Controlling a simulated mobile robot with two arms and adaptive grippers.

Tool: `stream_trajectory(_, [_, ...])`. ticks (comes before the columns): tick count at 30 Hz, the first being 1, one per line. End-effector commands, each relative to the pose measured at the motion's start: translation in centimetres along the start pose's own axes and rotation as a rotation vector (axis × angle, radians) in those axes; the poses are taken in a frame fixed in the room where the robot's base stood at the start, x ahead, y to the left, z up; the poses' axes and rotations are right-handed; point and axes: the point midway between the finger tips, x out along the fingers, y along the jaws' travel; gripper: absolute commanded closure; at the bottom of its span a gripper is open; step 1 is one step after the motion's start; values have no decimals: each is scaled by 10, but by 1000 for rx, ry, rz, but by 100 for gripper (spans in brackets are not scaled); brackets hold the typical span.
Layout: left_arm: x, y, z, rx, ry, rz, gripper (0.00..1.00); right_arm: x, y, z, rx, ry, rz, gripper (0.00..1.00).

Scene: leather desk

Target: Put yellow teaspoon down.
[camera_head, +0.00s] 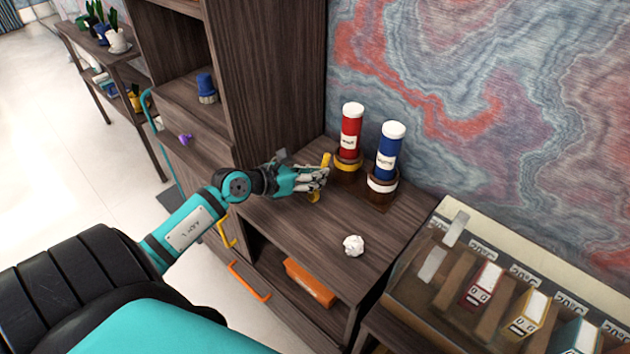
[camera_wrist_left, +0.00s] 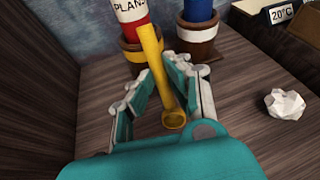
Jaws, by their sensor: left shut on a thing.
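The yellow teaspoon (camera_wrist_left: 152,62) is between the fingers of my left gripper (camera_wrist_left: 162,92), which is shut on it. In the left wrist view its handle points up and away, and its bowl (camera_wrist_left: 174,119) is at the lower end, close over the wooden desk top (camera_wrist_left: 238,112). I cannot tell whether the bowl touches the wood. In the head view the left gripper (camera_head: 318,178) is over the desk top, left of the red container, and the teaspoon (camera_head: 325,163) shows beyond the fingers. My right gripper is in neither view.
A red container (camera_head: 351,132) and a blue container (camera_head: 388,158) stand in pots at the back near the wall. A crumpled white paper ball (camera_head: 353,245) lies on the front right of the desk top. A tall cabinet (camera_head: 268,75) rises at left. The middle is clear.

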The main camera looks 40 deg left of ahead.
Motion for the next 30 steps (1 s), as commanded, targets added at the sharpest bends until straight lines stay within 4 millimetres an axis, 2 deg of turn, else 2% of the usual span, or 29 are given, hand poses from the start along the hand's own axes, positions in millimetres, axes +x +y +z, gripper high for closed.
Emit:
stream_trajectory(1, [3,1,-9,-4,2,0,100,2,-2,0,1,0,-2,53])
stream_trajectory(4, [7,2,-18,-3,0,0,100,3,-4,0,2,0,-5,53])
stream_trajectory(16, [10,2,-24,0,0,0,100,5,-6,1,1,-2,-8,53])
stream_trajectory(17, [10,2,-24,0,0,0,84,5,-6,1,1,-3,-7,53])
stream_trajectory(22, [9,2,-23,0,0,0,62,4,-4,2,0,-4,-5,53])
stream_trajectory(30, [9,2,-22,1,0,0,62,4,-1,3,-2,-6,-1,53])
